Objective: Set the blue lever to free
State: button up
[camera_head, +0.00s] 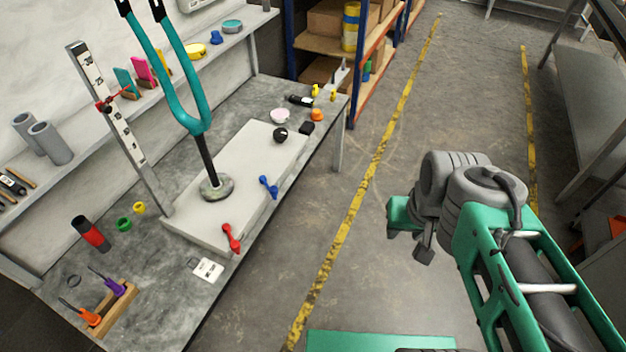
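The blue lever (268,186) is on the front side of a pale slab-like block (190,226) on the workbench. It is small and tilted, with its upper end toward the left. No readable "free" marking shows beside it. My gripper (424,250) is at the end of my folded green and grey arm, over the floor to the right of the bench, well apart from the lever. Its fingers are small and partly hidden, so I cannot tell whether they are open or shut.
A red lever (231,238) is nearer on the same block side. A black knob (281,135) and a tall teal-handled tool (196,110) stand on the block. A white card (207,270) lies by the bench edge. The floor (345,150) between bench and arm is clear.

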aim_at(273, 190)
jog(key=z, duration=0.05)
jog(key=i, duration=0.4)
jog(key=u, duration=2.8)
